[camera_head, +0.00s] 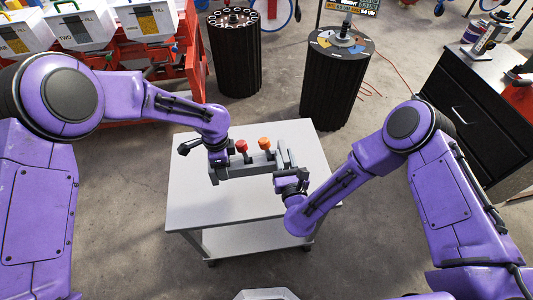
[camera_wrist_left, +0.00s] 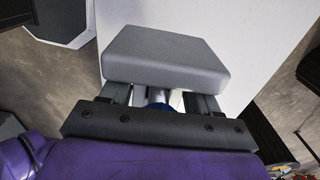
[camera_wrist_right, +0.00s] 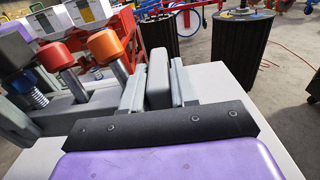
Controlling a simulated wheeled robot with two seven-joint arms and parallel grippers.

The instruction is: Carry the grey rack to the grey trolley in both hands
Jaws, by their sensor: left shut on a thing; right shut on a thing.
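The grey rack (camera_head: 246,169) is at the grey trolley (camera_head: 240,208), over its white top. I cannot tell whether it touches the top. A red-capped tool (camera_head: 241,147) and an orange-capped tool (camera_head: 264,143) stand upright in it. Both caps also show in the right wrist view, the red (camera_wrist_right: 59,55) and the orange (camera_wrist_right: 105,43). My left gripper (camera_head: 216,165) is shut on the rack's left end, a grey block (camera_wrist_left: 165,55) in the left wrist view. My right gripper (camera_head: 287,172) is shut on its right end, a grey upright grip (camera_wrist_right: 158,78) in the right wrist view.
Two black ribbed drums (camera_head: 235,60) (camera_head: 338,80) stand behind the trolley. A red rack with white bins (camera_head: 80,25) is at the back left. A black cabinet (camera_head: 480,110) stands at right. The trolley's front top is clear.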

